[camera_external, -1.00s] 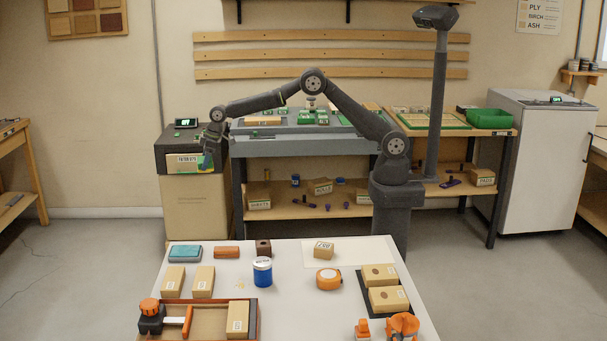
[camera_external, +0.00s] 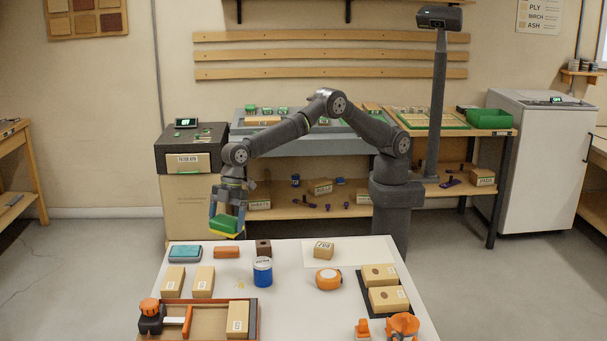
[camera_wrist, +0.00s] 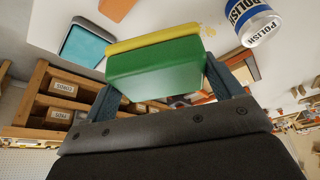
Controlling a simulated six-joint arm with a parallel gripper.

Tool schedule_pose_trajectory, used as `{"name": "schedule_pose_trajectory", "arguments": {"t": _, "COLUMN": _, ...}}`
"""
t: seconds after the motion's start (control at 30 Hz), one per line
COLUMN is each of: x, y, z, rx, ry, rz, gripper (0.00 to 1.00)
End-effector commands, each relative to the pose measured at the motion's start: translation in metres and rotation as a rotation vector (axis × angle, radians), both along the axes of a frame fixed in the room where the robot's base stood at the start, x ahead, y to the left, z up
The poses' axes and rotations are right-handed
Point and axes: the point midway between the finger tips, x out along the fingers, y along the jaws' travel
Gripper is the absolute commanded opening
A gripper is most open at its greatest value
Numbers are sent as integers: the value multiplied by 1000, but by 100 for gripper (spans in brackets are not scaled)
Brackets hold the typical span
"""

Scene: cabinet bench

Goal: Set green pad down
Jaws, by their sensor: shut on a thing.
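A green pad (camera_external: 225,224) with a yellow layer on its underside is held in my gripper (camera_external: 228,212). In the wrist view the green pad (camera_wrist: 158,70) sits between the two blue-grey fingers of my gripper (camera_wrist: 158,82), which are shut on it at either side. In the external view the pad is in the air at the back left edge of the white table (camera_external: 300,285), above and behind the teal pad (camera_external: 185,253). I cannot tell its exact height over the table edge.
On the table are a reddish-brown block (camera_external: 227,252), a dark brown block (camera_external: 263,247), a blue polish can (camera_external: 262,270), several tan boxes (camera_external: 203,281), an orange tape roll (camera_external: 328,279) and a wooden tray (camera_external: 255,322). Bare table lies right of the polish can.

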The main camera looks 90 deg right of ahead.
Motion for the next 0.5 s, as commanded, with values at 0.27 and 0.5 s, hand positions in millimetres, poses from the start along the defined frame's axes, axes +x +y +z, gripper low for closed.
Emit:
{"name": "schedule_pose_trajectory", "arguments": {"t": 0.27, "x": -101, "y": 121, "z": -3, "rx": 9, "ry": -3, "rz": 252, "gripper": 59}}
{"name": "schedule_pose_trajectory", "arguments": {"t": 0.5, "x": -184, "y": 192, "z": -5, "rx": 17, "ry": -6, "rz": 428, "gripper": 59}}
